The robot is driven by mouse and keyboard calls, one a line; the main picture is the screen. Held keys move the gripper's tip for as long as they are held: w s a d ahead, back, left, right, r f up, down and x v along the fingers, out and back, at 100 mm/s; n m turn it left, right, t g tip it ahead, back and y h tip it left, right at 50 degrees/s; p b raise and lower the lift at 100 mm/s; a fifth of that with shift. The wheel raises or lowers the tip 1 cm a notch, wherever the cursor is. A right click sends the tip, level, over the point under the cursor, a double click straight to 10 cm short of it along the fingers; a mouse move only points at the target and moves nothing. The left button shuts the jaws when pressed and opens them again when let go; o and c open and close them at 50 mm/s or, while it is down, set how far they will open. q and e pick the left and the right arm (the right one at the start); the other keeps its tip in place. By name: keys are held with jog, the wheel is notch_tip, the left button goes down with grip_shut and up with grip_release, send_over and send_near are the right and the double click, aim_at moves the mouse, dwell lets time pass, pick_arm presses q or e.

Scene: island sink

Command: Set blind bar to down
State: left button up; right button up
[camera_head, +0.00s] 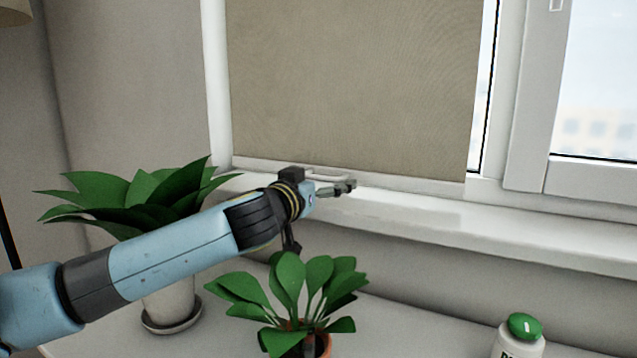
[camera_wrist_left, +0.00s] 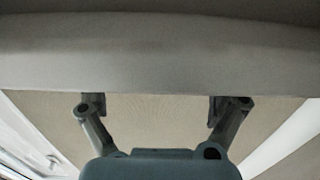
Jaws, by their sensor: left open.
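The beige blind (camera_head: 355,80) hangs over the left window pane, with its lower edge close above the sill. A pale blind bar (camera_head: 415,184) runs along that lower edge. My left gripper (camera_head: 347,187) is at the bar, left of its middle, partly hiding it. In the left wrist view the gripper (camera_wrist_left: 156,105) has its two fingers wide apart, with blind fabric (camera_wrist_left: 155,115) showing between them. A broad pale strip crosses above the fingertips there; I cannot tell whether it is the bar or the sill. Contact is unclear. My right gripper is not in view.
The white sill (camera_head: 500,232) runs below the window. A large potted plant (camera_head: 130,195) stands behind my left arm, and a smaller one (camera_head: 290,290) stands below the gripper. A white bottle with a green cap (camera_head: 524,326) stands at lower right.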

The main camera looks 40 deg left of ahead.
pick_arm(q)
jog(key=v, duration=1.2)
dwell(0.3)
